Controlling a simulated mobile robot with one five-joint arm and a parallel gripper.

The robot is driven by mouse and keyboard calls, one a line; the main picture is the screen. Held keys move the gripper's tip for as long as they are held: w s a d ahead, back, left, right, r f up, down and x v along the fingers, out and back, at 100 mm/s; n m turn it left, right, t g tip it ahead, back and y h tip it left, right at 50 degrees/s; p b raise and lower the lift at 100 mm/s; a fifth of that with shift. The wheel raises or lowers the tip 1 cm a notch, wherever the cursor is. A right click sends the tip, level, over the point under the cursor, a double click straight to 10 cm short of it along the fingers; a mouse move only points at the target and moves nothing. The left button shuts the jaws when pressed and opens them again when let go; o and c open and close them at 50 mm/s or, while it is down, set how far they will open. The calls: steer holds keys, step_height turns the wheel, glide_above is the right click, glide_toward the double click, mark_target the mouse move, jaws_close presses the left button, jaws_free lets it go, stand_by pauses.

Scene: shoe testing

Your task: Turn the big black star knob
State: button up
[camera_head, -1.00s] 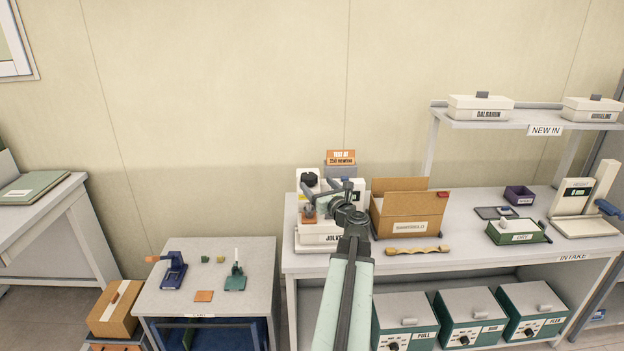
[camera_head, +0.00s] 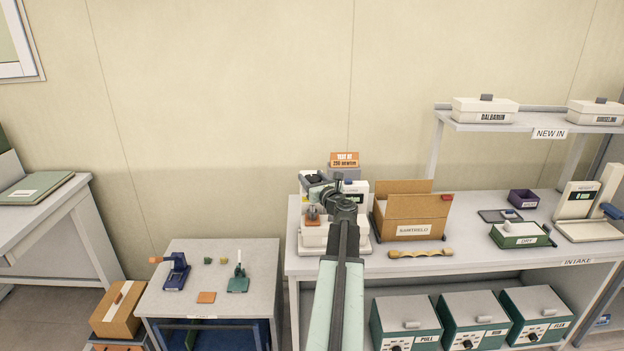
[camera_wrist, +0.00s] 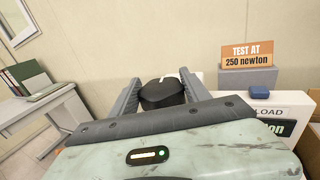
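The big black star knob (camera_wrist: 163,95) sits between the two grey fingers of my gripper (camera_wrist: 162,80) in the wrist view. The fingers are spread, one on each side of it; I cannot tell whether they touch it. In the head view the knob (camera_head: 313,179) tops the left part of the white test machine (camera_head: 316,236), partly hidden behind my gripper (camera_head: 321,186). The machine's "LOAD" panel (camera_wrist: 290,113) shows at right in the wrist view.
An orange "TEST AT 250 newton" sign (camera_wrist: 249,54) stands behind the machine, with a blue button (camera_wrist: 260,92) near it. An open cardboard box (camera_head: 412,218) stands close to the machine's right. A wooden piece (camera_head: 420,253) lies at the bench's front.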

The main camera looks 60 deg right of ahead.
steer(key=c, duration=0.6)
steer(key=shift+a+h, duration=0.1)
steer(key=shift+h, duration=0.2)
steer(key=m+g+h, duration=0.4)
steer(key=m+g, duration=0.1)
steer(key=g, duration=0.1)
steer(key=m+g+h, duration=0.2)
steer(key=g, duration=0.1)
steer(key=shift+w, duration=0.15)
steer(key=m+g+h, duration=0.1)
steer(key=m+g, duration=0.2)
steer(key=g, duration=0.2)
steer(key=shift+m, duration=0.4)
steer(key=shift+s+m+g, duration=0.2)
steer(key=shift+m+g, duration=1)
steer(key=shift+g, duration=1.2)
